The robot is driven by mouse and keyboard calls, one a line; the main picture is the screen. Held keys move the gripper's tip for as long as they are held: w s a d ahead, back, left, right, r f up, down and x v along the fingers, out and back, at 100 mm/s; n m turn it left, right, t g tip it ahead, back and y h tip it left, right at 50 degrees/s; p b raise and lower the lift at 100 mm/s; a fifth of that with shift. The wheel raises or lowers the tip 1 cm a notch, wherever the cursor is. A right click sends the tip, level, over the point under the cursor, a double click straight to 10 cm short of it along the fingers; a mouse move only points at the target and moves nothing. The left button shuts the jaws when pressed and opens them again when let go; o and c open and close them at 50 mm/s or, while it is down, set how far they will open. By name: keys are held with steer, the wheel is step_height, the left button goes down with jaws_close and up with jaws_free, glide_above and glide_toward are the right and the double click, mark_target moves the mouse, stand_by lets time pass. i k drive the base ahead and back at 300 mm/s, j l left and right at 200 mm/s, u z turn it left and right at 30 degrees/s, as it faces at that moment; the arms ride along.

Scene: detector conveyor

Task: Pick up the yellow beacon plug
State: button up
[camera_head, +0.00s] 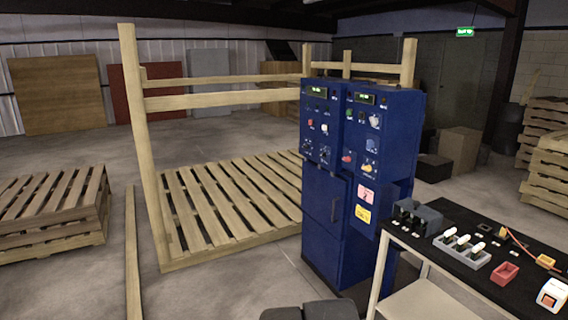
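A small yellow-orange block (546,261) lies near the right end of the black-topped table. An orange cable (522,246) runs from beside it toward a small brownish-yellow piece (503,232) farther back on the table. Which of these is the yellow beacon plug I cannot tell for sure at this size. My gripper is not seen in this view, and nothing is seen holding either piece.
The table (452,276) also bears a grey holder (416,217), a rack of white-topped pieces (461,251), a red tray (504,273) and an orange-white switch box (551,294). A tall blue cabinet (324,215) stands left of it. Wooden pallets (52,240) lie farther left.

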mark_target(503, 232)
steer(key=k+l+z, duration=0.1)
steer(key=i+l+z, duration=0.2)
steer(key=i+l, duration=0.25)
steer(key=i+l+z, duration=0.15)
steer(key=i+l, duration=0.25)
steer(key=i+l+z, duration=0.2)
steer(key=i+l, duration=0.15)
steer(key=i, duration=0.25)
steer(key=i+l+z, duration=0.2)
steer(key=i, duration=0.3)
